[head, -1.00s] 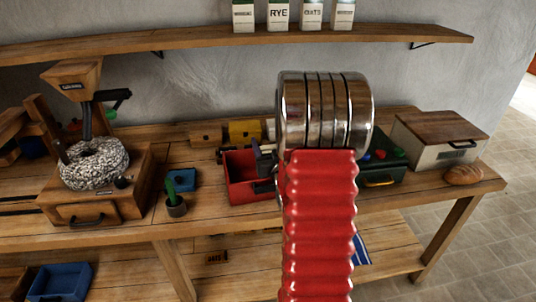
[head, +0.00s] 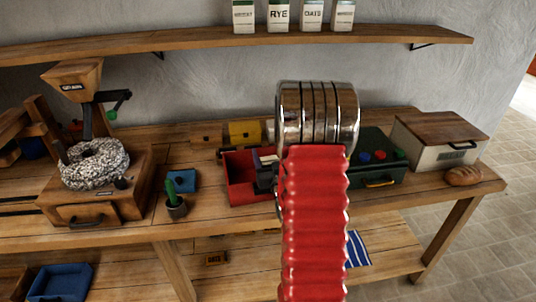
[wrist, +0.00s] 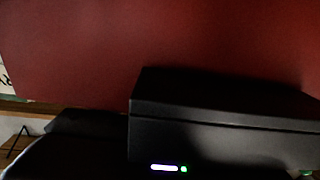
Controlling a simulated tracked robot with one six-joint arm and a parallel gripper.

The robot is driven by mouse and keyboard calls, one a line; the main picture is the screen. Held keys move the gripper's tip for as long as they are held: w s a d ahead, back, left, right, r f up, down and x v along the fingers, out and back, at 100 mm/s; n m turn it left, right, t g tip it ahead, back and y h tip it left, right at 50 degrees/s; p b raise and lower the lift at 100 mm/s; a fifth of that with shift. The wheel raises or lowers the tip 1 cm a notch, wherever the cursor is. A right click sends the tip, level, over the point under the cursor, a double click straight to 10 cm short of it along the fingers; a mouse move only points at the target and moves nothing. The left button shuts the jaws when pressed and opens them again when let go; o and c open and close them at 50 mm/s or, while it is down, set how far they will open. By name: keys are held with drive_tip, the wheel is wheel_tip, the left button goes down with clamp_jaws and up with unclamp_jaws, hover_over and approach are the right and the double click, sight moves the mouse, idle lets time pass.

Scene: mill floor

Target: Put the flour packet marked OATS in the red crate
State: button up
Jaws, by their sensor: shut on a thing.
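A white packet that appears to be marked OATS (head: 312,14) stands on the wall shelf, third from the left in a row of packets. The open red crate (head: 237,188) sits on the workbench, its right part hidden behind my red arm. In the wrist view, the black gripper body (wrist: 220,125) lies before a plain dark red surface (wrist: 150,45).
A stone mill (head: 95,165) stands at the left, with a potted cactus (head: 172,195) between it and the crate. A green box with coloured knobs (head: 378,168), a wooden-lidded bin (head: 440,140) and a loaf (head: 463,174) stand at the right. The bench front is mostly clear.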

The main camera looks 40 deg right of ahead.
drive_tip(key=o, duration=1.8)
